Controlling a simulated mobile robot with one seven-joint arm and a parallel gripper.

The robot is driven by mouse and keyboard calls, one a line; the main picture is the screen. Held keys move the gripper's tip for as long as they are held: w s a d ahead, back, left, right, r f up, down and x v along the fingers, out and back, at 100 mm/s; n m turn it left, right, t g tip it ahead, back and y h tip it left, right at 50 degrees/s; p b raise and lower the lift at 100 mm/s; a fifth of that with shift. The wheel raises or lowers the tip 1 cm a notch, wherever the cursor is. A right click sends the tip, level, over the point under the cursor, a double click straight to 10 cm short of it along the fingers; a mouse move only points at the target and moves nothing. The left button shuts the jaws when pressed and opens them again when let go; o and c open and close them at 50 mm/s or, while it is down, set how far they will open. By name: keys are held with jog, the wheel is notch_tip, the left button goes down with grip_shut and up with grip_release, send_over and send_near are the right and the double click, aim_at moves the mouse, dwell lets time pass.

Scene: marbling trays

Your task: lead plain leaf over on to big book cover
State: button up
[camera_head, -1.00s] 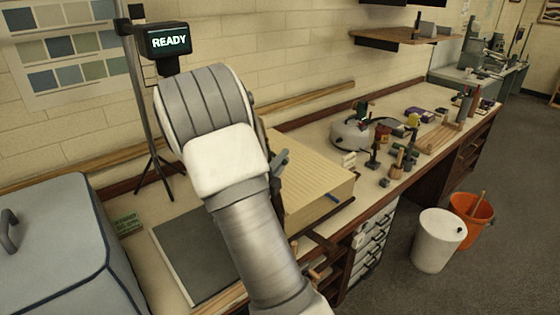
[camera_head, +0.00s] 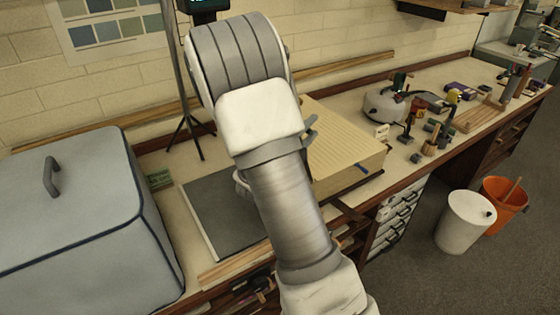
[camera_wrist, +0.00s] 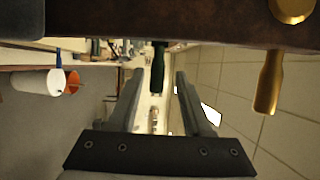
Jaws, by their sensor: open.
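A large thick block of pale, lined paper (camera_head: 345,150), which looks like the big book, lies on the bench just right of my arm. A flat dark grey board (camera_head: 222,215), which looks like its cover, lies to the left of it, partly behind my arm. I cannot tell a single plain leaf apart from the block. My gripper (camera_head: 312,130) is mostly hidden behind my arm, by the block's far left edge. In the wrist view my gripper (camera_wrist: 158,78) has its two fingers apart, with nothing seen held between them.
A grey-blue lidded box (camera_head: 70,215) stands at the left. A tripod stand (camera_head: 187,125) is behind the board. A round pot (camera_head: 384,105) and several tools stand right of the block. A white bin (camera_head: 465,222) and an orange bucket (camera_head: 504,207) stand on the floor.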

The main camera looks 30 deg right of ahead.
jog(key=b+v, duration=0.1)
jog(key=v, duration=1.4)
jog(key=shift+b, duration=0.3)
jog(key=shift+s+d+r, duration=0.1)
dwell(0.5)
